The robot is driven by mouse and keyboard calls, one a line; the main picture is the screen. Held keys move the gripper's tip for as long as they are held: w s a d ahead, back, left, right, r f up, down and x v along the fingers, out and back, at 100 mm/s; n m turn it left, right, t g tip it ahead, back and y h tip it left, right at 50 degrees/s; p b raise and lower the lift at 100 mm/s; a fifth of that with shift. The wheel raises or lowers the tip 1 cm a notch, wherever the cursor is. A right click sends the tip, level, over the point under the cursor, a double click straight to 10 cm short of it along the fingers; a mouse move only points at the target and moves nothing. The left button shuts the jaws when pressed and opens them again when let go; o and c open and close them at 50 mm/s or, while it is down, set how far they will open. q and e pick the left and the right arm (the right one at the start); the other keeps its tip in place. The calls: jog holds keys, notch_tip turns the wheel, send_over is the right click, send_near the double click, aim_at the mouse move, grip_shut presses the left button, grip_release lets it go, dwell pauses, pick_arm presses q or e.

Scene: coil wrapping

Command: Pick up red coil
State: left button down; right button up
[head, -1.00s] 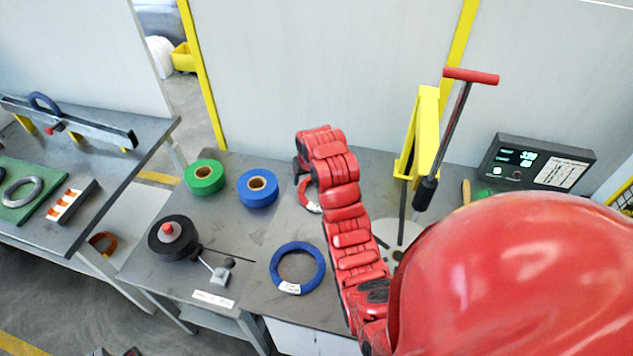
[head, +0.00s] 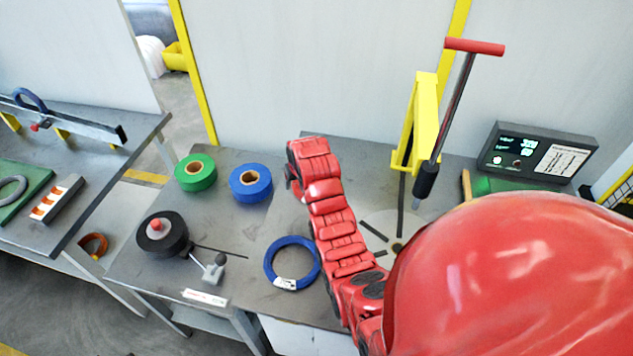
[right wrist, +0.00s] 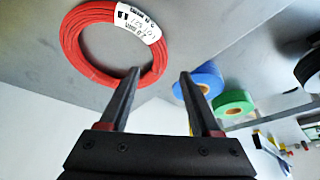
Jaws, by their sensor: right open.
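The red coil (right wrist: 72,45) lies flat on the grey table in the right wrist view, with a white printed label on one side. In the head view my right arm hides it. My right gripper (right wrist: 159,74) is open, with both fingers apart and nothing between them. Its fingertips are at the coil's near edge in the picture; I cannot tell if they touch it. In the head view the right gripper (head: 292,180) is mostly hidden behind its red arm, over the table's back part. My left gripper is not in view.
A blue coil (head: 269,268) lies nearer the front. Green tape (head: 183,179) and blue tape (head: 239,187) stand left of my arm, with a black spool (head: 150,240) in front. A yellow press (head: 425,120) with a red-handled lever stands to the right.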

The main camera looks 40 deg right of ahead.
aim_at(297, 188)
jog(key=p+x, duration=0.2)
jog(key=shift+w+f, duration=0.1)
jog(key=shift+f, duration=0.15)
jog(key=shift+p+x, duration=0.35)
jog(key=shift+x, duration=0.65)
grip_shut()
dwell(0.6)
